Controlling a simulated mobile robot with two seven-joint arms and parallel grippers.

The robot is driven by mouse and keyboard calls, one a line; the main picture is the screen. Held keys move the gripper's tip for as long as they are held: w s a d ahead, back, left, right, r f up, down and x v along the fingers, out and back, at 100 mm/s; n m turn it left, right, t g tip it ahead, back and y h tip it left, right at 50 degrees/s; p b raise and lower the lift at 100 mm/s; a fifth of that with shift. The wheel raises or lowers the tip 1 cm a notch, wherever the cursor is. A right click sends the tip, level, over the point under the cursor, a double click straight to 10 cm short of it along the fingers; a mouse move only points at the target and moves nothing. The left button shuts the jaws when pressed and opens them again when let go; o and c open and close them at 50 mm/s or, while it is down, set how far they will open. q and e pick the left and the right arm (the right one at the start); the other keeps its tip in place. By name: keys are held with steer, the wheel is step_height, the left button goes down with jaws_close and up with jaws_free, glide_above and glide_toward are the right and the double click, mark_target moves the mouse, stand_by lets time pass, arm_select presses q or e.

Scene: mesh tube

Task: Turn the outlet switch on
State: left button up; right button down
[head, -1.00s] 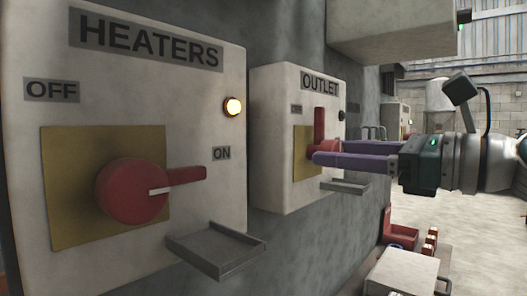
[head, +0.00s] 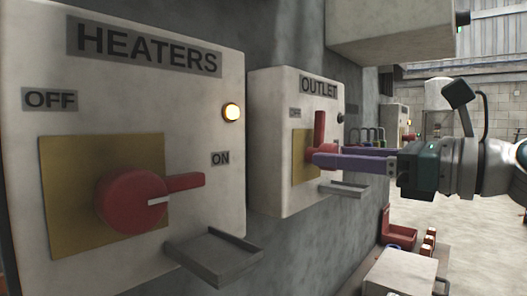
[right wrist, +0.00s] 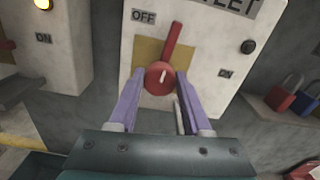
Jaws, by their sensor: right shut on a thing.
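The outlet switch is a red rotary knob (right wrist: 159,75) with a lever (head: 319,128) on a brass plate, on the white OUTLET box (head: 270,150). The lever points nearly straight up, leaning slightly right in the right wrist view. The OFF label (right wrist: 143,16) is at its upper left and the ON label (right wrist: 225,73) at its right. The outlet lamp (right wrist: 248,47) is dark. My right gripper (head: 316,156) comes in from the right, its purple fingers shut on the round knob, one on each side. My left gripper is not in view.
The HEATERS box (head: 215,80) stands close on the left, with a red switch (head: 135,197) and a lit lamp (head: 231,112). A small grey shelf (head: 343,190) sits below the outlet switch. Padlocks (right wrist: 291,92) are on a ledge to the right.

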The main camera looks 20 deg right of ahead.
steer(key=m+p, duration=0.8)
steer(key=m, duration=0.8)
steer(key=shift+d+m, duration=0.15)
steer(key=shift+m, duration=0.15)
stand_by(0.4)
steer(key=shift+c, duration=1.7)
jaws_free()
steer(key=shift+f, duration=0.1)
steer(key=b+v, duration=0.1)
steer(key=v, duration=0.9)
steer(key=shift+b, duration=0.35)
